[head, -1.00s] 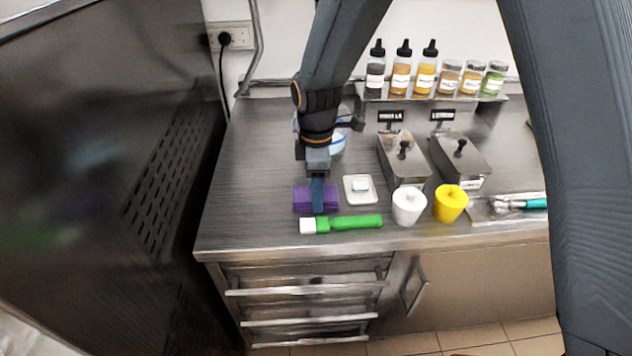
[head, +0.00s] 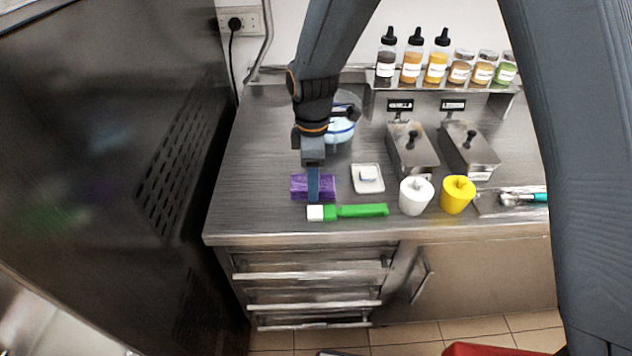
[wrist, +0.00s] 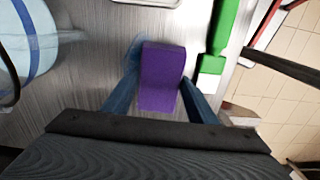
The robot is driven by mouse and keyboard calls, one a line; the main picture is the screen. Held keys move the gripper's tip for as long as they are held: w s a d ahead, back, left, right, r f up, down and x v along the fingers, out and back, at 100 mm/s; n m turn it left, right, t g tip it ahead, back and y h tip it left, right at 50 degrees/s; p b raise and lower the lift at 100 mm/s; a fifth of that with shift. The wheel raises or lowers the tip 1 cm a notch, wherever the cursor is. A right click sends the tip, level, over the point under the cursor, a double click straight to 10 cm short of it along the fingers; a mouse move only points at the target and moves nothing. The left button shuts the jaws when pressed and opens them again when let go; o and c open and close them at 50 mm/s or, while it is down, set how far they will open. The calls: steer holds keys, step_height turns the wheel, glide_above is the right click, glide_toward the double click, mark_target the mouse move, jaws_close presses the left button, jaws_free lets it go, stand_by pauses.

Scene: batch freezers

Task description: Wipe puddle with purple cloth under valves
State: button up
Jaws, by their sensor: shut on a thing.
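The purple cloth (head: 326,187) is a folded block at the front left of the steel counter, behind a green-handled brush. My gripper (head: 313,190) reaches down to it from above. In the wrist view the cloth (wrist: 162,75) lies between the two blue fingers of my gripper (wrist: 160,95), and the gripper is shut on it. I cannot tell whether the cloth is clear of the counter. No puddle and no valves can be made out in these views.
The green brush (head: 350,211) lies just in front of the cloth. A white dish (head: 367,186), a white pot (head: 415,196) and a yellow pot (head: 457,195) stand to the right. A blue-white round container (head: 341,131) is behind. A dark machine (head: 120,150) stands left.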

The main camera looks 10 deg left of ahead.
steer(key=shift+w+a+r, duration=0.1)
steer(key=shift+w+a, duration=0.05)
steer(key=shift+w, duration=0.55)
steer(key=shift+w+a, duration=0.1)
steer(key=shift+w, duration=0.6)
steer(key=shift+w+a+b, duration=0.25)
steer(key=shift+w+b, duration=0.1)
steer(key=shift+w, duration=0.55)
steer(key=shift+w+a+b, duration=0.2)
steer(key=shift+w+b, duration=0.15)
steer(key=shift+w, duration=0.55)
steer(key=shift+s+d+f+p, duration=0.15)
steer(key=shift+s+p, duration=0.2)
steer(key=shift+s, duration=0.3)
steer(key=shift+s+d+p, duration=0.2)
steer(key=shift+s+p, duration=0.1)
steer(key=shift+s, duration=0.4)
steer(key=shift+s+d+f+p, duration=0.15)
steer(key=shift+s+p, duration=0.2)
steer(key=shift+s, duration=0.3)
steer(key=shift+s+d+r+p, duration=0.15)
steer(key=shift+s+p, duration=0.1)
steer(key=shift+s, duration=0.35)
steer(key=shift+s+d+p, duration=0.15)
steer(key=shift+s+p, duration=0.15)
steer(key=shift+s, duration=0.3)
steer(key=shift+s+d+r+p, duration=0.15)
steer(key=shift+s+p, duration=0.1)
steer(key=shift+s, duration=0.35)
